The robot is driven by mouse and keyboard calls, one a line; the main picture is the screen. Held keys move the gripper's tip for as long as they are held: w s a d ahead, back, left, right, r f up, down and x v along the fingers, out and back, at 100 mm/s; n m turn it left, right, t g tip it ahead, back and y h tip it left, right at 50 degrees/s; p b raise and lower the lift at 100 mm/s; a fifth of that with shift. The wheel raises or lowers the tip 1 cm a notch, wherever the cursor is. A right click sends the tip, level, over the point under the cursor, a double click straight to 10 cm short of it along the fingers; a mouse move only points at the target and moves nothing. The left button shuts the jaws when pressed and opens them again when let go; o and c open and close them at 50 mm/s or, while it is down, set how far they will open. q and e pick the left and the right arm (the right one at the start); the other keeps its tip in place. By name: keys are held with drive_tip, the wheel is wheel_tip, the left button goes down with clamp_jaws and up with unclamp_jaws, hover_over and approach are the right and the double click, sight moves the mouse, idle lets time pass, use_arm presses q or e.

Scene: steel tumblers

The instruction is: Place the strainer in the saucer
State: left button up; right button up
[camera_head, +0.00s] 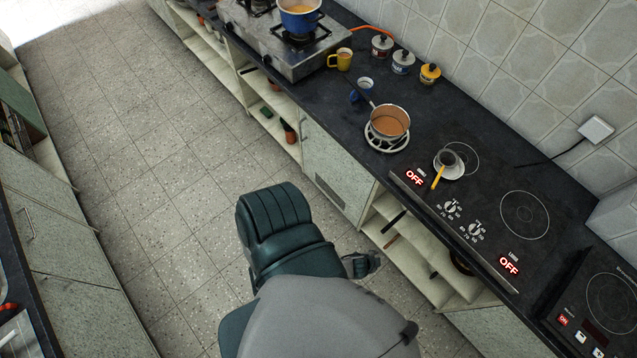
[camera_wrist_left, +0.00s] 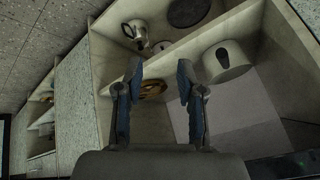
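The strainer (camera_head: 447,158) has a small dark bowl and a yellow-orange handle pointing toward the counter's front edge. Its bowl appears to rest on the white saucer (camera_head: 457,173), with the handle extending past the rim; exact contact is too small to tell. The saucer is on the black cooktop, beside the left burner ring. My left gripper (camera_head: 362,264) is low in front of the cabinets, below the counter and well away from the strainer. In the left wrist view the left gripper (camera_wrist_left: 160,80) has its fingers apart with nothing between them. My right gripper is not in view.
A saucepan (camera_head: 390,122) of brown liquid stands on a white trivet left of the saucer. A blue-white mug (camera_head: 362,87), yellow mug (camera_head: 341,60) and several jars (camera_head: 403,62) are farther back. Open shelves hold a kettle (camera_wrist_left: 137,32) and a white container (camera_wrist_left: 228,60).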

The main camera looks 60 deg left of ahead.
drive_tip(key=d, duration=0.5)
use_arm(q)
drive_tip(key=s+a+f+n+g+b, duration=0.1)
drive_tip(key=s+a+f+g+b, duration=0.1)
drive_tip(key=s+f, duration=0.7)
drive_tip(key=s+a+f+n+g+b, duration=0.1)
drive_tip(key=s+a+f+g, duration=0.2)
drive_tip(key=s+f, duration=0.6)
drive_tip(key=shift+s+n+h+b, duration=0.3)
drive_tip(key=shift+s+n+b, duration=0.1)
drive_tip(key=shift+s, duration=4.75)
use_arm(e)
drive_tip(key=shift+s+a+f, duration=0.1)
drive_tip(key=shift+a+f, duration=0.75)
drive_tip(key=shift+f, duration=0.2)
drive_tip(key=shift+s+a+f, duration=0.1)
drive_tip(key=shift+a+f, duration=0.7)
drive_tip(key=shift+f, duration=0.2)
use_arm(q)
drive_tip(key=shift+a+f, duration=0.2)
drive_tip(key=shift+a, duration=0.2)
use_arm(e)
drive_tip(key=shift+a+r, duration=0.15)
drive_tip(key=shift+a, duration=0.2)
use_arm(q)
drive_tip(key=shift+d, duration=0.1)
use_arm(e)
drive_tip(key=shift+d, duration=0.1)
